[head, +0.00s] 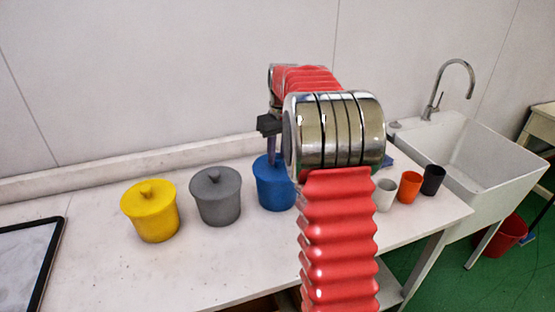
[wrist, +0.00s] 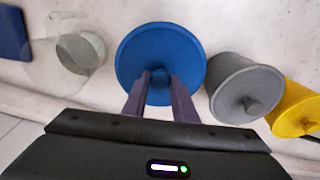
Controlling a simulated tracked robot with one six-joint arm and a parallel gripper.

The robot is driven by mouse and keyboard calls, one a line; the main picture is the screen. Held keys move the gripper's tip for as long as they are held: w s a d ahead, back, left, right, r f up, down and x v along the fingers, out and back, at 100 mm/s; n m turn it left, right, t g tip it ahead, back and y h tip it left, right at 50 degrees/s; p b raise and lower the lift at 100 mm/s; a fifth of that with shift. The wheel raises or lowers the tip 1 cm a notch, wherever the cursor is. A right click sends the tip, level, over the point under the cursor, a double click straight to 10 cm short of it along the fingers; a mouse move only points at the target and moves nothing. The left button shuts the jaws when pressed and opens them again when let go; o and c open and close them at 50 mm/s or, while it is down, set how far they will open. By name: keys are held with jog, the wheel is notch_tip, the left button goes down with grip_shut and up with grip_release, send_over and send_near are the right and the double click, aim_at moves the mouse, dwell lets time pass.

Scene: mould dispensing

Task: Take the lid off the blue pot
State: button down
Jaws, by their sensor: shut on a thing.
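The blue pot (head: 274,188) stands on the white counter, partly hidden behind my arm in the head view. Its round blue lid (wrist: 160,46) with a small knob (wrist: 158,78) fills the upper middle of the wrist view. My gripper (wrist: 160,88) is above the pot with its two fingers on either side of the knob, shut on it. In the head view my gripper (head: 272,150) points down at the lid. The lid appears to sit on the pot; I cannot tell whether there is a gap.
A grey pot (head: 218,198) and a yellow pot (head: 152,215), both lidded, stand left of the blue pot. White (head: 385,194), orange (head: 409,187) and black (head: 433,180) cups stand to the right, before a sink (head: 470,150). A black-edged tray (head: 50,262) lies at far left.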

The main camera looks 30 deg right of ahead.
aim_at(278, 159)
notch_tip(278, 159, up, 9)
jog(key=shift+r, duration=0.15)
jog(key=shift+s, duration=0.1)
dwell(0.8)
